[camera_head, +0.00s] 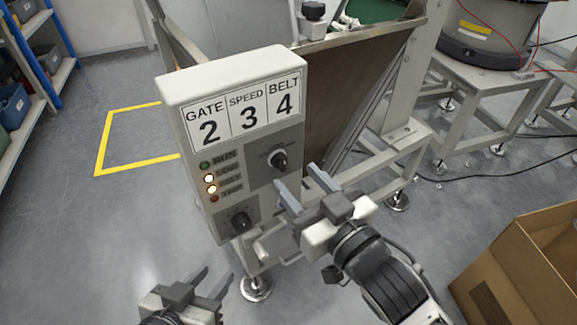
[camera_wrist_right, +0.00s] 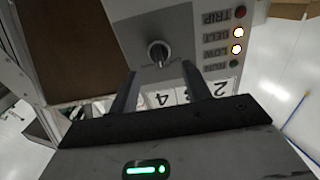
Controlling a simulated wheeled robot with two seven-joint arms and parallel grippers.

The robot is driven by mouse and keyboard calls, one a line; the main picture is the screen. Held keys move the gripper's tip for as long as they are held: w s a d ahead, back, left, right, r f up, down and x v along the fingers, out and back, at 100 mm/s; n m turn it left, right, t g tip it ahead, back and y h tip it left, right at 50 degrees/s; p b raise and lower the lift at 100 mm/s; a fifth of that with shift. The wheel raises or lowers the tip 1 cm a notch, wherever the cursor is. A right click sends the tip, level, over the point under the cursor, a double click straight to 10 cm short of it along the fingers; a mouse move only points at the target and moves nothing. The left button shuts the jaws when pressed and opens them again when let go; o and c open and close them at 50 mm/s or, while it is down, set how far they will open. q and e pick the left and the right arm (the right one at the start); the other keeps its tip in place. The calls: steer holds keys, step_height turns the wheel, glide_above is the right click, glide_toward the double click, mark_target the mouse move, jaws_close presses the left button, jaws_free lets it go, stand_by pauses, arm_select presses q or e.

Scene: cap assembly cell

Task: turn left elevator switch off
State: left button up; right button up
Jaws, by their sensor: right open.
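A pale control box (camera_head: 232,85) carries a GATE 2, SPEED 3, BELT 4 label. A dark rotary switch with a light pointer (camera_head: 279,158) sits upper right on its face. A dark dial knob (camera_head: 240,221) sits lower left. My right gripper (camera_head: 295,175) is open and empty just in front of the rotary switch. In the right wrist view the switch (camera_wrist_right: 158,53) appears between and beyond the fingertips (camera_wrist_right: 157,71), with no contact visible. My left gripper (camera_head: 217,273) is open and empty below the box. I cannot tell which switch is the elevator switch.
Two lamps glow, LOW (camera_head: 208,178) and BELT (camera_head: 211,190); RUN and TRIP look unlit. A brown panel (camera_head: 345,95) and metal frame stand behind the box. A cardboard box (camera_head: 525,270) is at lower right, shelves (camera_head: 30,75) at left. Floor at left is clear.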

mark_target(282, 165)
arm_select(q)
steer(key=shift+w+f, duration=0.1)
steer(key=shift+f, duration=0.05)
arm_select(e)
steer(key=shift+x, duration=2.05)
steer(key=c, duration=1)
steer(key=shift+r+n+p, duration=0.15)
steer(key=shift+n+p, duration=1.55)
steer(key=shift+n, duration=0.2)
steer(key=shift+a+n+p, duration=0.1)
steer(key=shift+n+p, duration=0.6)
steer(key=shift+n, duration=0.5)
arm_select(q)
steer(key=shift+a+r+g+p, duration=0.1)
steer(key=shift+r+g+p, duration=0.3)
steer(key=shift+r, duration=0.95)
arm_select(e)
steer(key=shift+s+n, duration=0.1)
steer(key=shift+n, duration=1.2)
